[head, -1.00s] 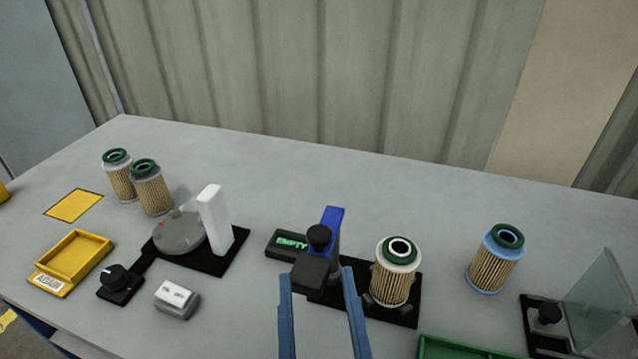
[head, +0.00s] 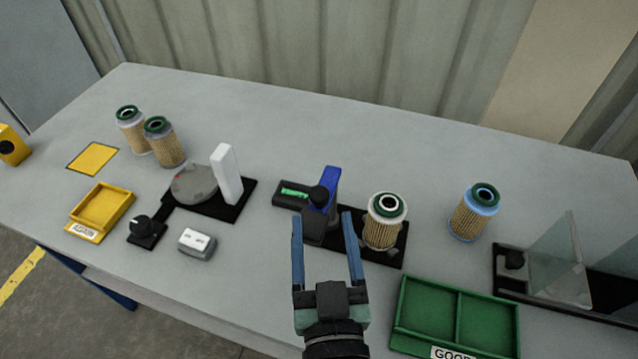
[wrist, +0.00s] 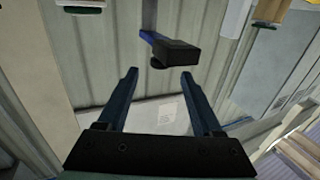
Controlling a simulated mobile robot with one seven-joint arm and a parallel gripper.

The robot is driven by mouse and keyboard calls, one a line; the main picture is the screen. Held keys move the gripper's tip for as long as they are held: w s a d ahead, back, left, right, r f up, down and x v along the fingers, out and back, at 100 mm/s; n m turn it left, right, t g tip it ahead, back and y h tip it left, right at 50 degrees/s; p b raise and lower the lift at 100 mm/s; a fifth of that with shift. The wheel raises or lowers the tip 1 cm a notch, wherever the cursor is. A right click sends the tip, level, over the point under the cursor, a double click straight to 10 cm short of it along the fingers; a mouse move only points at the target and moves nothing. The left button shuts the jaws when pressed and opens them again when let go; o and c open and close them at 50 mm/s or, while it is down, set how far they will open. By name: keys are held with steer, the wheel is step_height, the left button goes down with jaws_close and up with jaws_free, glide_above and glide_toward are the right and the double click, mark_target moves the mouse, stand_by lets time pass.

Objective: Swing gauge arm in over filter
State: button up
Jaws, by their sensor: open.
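The gauge arm is the blue post (head: 333,186) with a black knob (head: 318,196) and a dark block below it, standing at the left of a black base plate (head: 391,262). In the wrist view the dark block (wrist: 176,50) shows ahead of the spread fingers (wrist: 160,75).
A small display (head: 293,193) sits left of the gauge. A glass panel (head: 560,259) is at the far right. A grey disc with a white post (head: 227,174) is left.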

mark_target(320, 203)
steer(key=w, duration=0.2)
steer(key=w+p, duration=0.1)
steer(key=w, duration=0.3)
steer(key=shift+w+a+p, duration=0.25)
steer(key=shift+p, duration=0.1)
steer(key=shift+c, duration=0.3)
jaws_close()
stand_by(0.9)
